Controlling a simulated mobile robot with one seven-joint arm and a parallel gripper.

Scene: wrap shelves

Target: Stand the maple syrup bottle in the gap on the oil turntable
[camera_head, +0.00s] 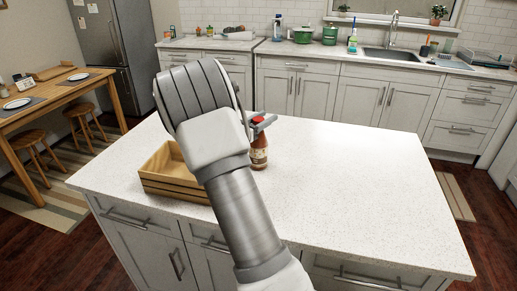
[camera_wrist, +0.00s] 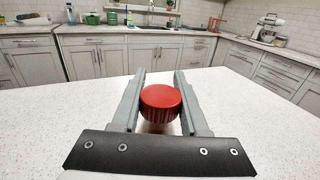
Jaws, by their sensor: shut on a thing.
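A brown bottle with a red cap and a pale label (camera_head: 259,155), apparently the maple syrup bottle, is upright at the white island top, right of my forearm. My gripper (camera_head: 262,122) is shut on it near the cap. In the wrist view the red cap (camera_wrist: 161,103) sits between the two grey fingers, and the bottle's body is mostly hidden below it. I cannot tell whether its base touches the island top. No oil turntable is visible in either view; my arm hides part of the island.
A wooden crate (camera_head: 172,185) stands on the island left of the bottle, partly behind my arm. The island top (camera_head: 360,190) is clear to the right. A back counter holds a sink (camera_head: 390,54), green pots (camera_head: 304,35) and bottles. A dining table (camera_head: 45,93) stands at left.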

